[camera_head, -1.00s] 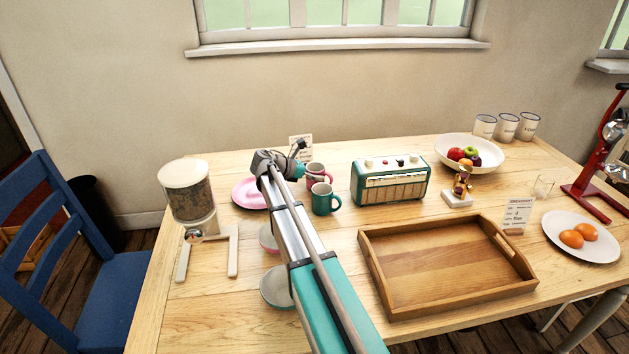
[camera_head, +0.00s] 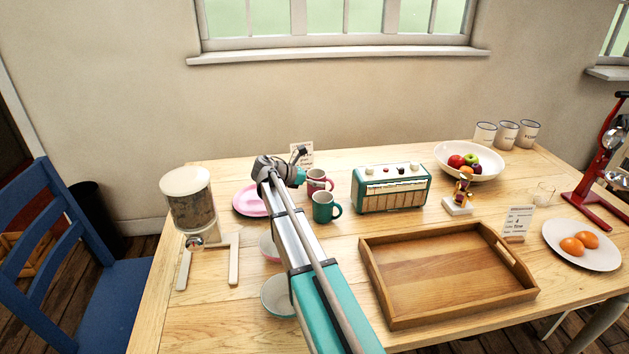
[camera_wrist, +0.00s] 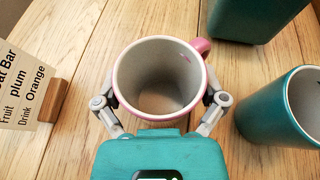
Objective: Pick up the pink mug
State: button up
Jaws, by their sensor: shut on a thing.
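The pink mug (camera_wrist: 158,80) is upright between my gripper's fingers (camera_wrist: 160,102) in the wrist view, its pale grey inside empty and its handle pointing to the upper right. The fingers touch it on both sides, so my gripper is shut on it. In the head view the pink mug (camera_head: 318,181) shows just right of my gripper (camera_head: 300,168), partly hidden by it. Whether its base is on the table cannot be told.
A teal mug (camera_head: 325,207) stands close by; it also shows in the wrist view (camera_wrist: 275,110). A teal radio (camera_head: 391,188) is to the right, a pink plate (camera_head: 246,201) to the left, and a card (camera_wrist: 25,80) behind. A wooden tray (camera_head: 378,292) lies to the front right.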

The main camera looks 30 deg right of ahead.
notch_tip(320, 180, up, 2)
jog(key=shift+r+p, duration=0.1)
jog(key=shift+p, duration=0.85)
jog(key=s+a+r+p, duration=0.2)
jog(key=s+r+p, duration=0.8)
jog(key=s, duration=0.4)
jog(key=shift+r, duration=0.2)
